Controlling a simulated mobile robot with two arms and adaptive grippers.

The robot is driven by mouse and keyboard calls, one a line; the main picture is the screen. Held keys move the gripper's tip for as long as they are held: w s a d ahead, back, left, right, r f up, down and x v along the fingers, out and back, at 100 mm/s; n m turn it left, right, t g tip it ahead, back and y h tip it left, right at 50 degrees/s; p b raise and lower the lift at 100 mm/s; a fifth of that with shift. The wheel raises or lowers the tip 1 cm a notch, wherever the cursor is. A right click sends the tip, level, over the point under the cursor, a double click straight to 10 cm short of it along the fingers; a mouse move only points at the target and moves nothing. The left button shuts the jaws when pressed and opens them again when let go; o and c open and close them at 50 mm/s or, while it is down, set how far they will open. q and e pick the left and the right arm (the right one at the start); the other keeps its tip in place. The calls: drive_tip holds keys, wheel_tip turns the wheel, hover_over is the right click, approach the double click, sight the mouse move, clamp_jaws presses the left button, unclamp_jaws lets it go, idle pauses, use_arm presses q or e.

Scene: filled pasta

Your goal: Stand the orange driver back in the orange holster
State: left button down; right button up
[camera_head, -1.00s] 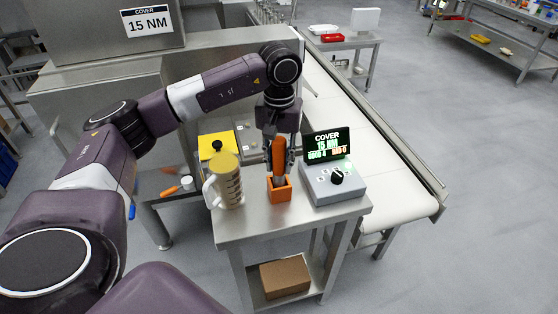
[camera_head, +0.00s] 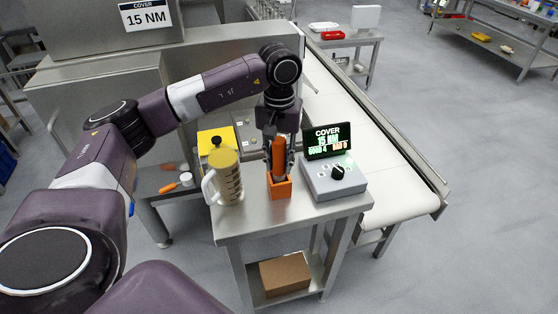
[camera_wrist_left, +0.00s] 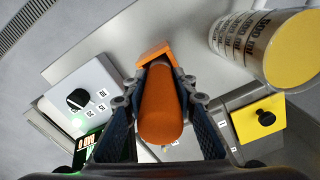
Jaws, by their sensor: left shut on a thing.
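The orange driver (camera_head: 279,154) stands upright with its lower end inside the orange holster (camera_head: 280,190) on the small steel table. My left gripper (camera_head: 279,150) is shut on the orange driver's handle from above. In the left wrist view the driver (camera_wrist_left: 161,105) lies between both fingers, and the holster (camera_wrist_left: 155,54) shows just beyond it. How deep the driver's tip sits is hidden by the holster walls. My right gripper is not in view.
A grey control box (camera_head: 335,180) with a black knob and a lit display (camera_head: 327,141) stands close right of the holster. A measuring jug (camera_head: 226,180) with yellow contents stands close left. A conveyor (camera_head: 400,180) runs along the right.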

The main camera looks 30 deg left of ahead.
use_arm(q)
drive_tip(key=shift+f, duration=0.35)
idle(0.3)
drive_tip(key=c, duration=1.6)
unclamp_jaws()
drive_tip(key=shift+o, duration=0.5)
